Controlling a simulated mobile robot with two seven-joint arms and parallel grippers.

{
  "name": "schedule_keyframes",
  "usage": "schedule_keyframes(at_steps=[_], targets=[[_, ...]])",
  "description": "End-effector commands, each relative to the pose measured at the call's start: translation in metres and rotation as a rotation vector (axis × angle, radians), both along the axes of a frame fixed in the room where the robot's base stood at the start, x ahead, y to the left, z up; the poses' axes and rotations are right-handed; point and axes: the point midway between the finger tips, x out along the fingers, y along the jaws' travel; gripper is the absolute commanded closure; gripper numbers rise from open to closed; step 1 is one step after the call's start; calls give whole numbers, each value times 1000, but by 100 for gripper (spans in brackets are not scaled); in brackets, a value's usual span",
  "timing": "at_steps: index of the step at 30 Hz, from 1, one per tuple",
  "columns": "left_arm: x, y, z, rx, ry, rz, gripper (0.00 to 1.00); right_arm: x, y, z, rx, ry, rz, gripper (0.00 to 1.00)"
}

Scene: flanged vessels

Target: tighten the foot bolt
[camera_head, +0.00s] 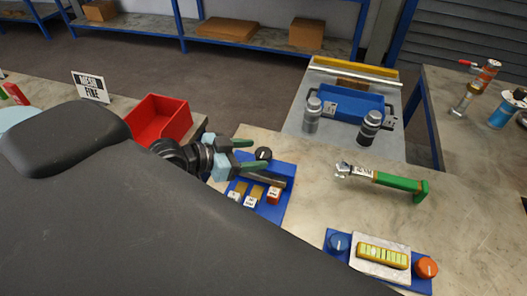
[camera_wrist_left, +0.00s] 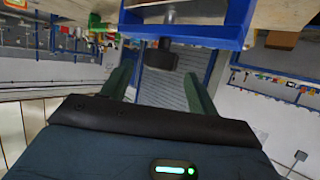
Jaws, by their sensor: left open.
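My left gripper (camera_head: 254,155) reaches in from the left, its two green fingers apart. A black round knob (camera_head: 263,154) is at the fingertips, at the end of a dark bar (camera_head: 266,176) on a blue tray (camera_head: 272,211). In the left wrist view the knob (camera_wrist_left: 160,57) hangs from a blue frame (camera_wrist_left: 185,32), ahead of and between the open fingers (camera_wrist_left: 160,84); I cannot tell if they touch it. A wrench-like tool with a green handle (camera_head: 398,182) lies on the table. I cannot make out a foot bolt. My right gripper is not in view.
The blue tray also holds small labelled blocks (camera_head: 249,201). A red bin (camera_head: 163,119) is behind my wrist. A blue panel with knobs (camera_head: 376,262) is at the front right. Grey and black cylinders (camera_head: 312,115) stand at the back. The table (camera_head: 460,225) is clear at right.

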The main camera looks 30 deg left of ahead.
Motion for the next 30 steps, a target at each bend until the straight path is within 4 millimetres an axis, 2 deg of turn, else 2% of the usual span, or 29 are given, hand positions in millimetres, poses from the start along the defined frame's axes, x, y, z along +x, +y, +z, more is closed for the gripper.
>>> schedule_keyframes(at_steps=[9,22,30], targets=[[27,-16,-10,-1,-4,0,40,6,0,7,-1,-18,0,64],[32,-20,-15,2,-1,-2,40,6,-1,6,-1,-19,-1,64],[32,-20,-15,2,-1,-2,76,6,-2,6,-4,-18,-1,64]])
